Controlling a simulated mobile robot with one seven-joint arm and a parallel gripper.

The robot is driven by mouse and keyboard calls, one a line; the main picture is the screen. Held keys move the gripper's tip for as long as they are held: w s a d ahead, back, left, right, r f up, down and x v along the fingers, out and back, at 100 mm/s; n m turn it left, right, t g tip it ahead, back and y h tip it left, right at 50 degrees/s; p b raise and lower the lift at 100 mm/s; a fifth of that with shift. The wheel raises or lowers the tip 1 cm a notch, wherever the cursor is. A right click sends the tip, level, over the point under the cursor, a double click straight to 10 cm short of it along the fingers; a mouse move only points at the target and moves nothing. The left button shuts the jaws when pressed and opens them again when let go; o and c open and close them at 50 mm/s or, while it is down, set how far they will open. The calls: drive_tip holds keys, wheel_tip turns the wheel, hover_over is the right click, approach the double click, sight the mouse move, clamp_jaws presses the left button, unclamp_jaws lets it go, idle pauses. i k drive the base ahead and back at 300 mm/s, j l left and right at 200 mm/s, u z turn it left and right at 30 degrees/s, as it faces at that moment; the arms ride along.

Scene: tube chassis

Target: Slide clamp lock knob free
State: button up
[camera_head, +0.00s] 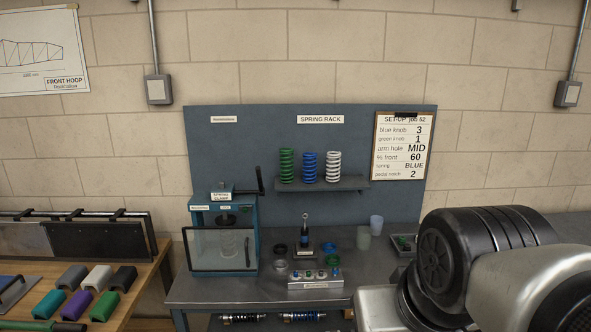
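The blue spring clamp (256,218) stands on the left end of the grey bench, labelled on top. A framed clear guard (208,250) covers its lower front, and a spring shows dimly behind it. A black lever (260,181) stands up at the clamp's top right. Small dark parts show near the clamp's top and under its upper housing; I cannot tell which one is the lock knob or whether it is locked. My gripper is out of view; only my arm's black and silver links show at the lower right, apart from the clamp.
Green, blue and white springs (310,166) stand on the rack shelf (350,184). Rings, cups and a small grey box (315,284) with knobs crowd the bench (210,291) right of the clamp. A wooden table (148,277) with coloured blocks is at left.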

sight(245, 209)
drive_tip(key=i+j, duration=0.1)
drive_tip(key=i, duration=0.45)
drive_tip(key=i+j, duration=0.1)
drive_tip(key=i, duration=0.5)
drive_tip(key=k+j+u, duration=0.05)
